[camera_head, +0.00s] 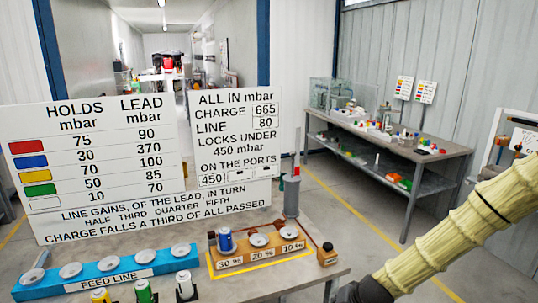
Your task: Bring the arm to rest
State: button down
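My arm, in a pale yellow ribbed sleeve (455,232), crosses the lower right of the head view in front of the near table's right side. It slants from the right edge down to a dark part (366,292) at the bottom edge. The fingers of my gripper do not show, so I cannot see whether they hold anything.
The near table (300,288) bears a blue feed line block (115,272), a wooden block marked 30, 20 and 10 % (258,250), several small cylinders and a grey upright cylinder (291,195). Sign boards (95,160) stand behind. A far bench (400,145) stands right; floor between is clear.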

jog(key=s+f+n+g+h, duration=0.1)
jog(key=s+f+g, duration=0.1)
jog(key=s+f, duration=0.5)
jog(key=s+d+f+n+g+h+b, duration=0.1)
jog(key=s+f, duration=0.5)
jog(key=s, duration=1.3)
jog(key=s+d+f+g+b, duration=0.1)
jog(key=s+f+g, duration=0.2)
jog(key=s+f, duration=0.4)
jog(key=s, duration=0.6)
jog(key=shift+f+n+h, duration=0.35)
jog(key=shift+n+h, duration=0.05)
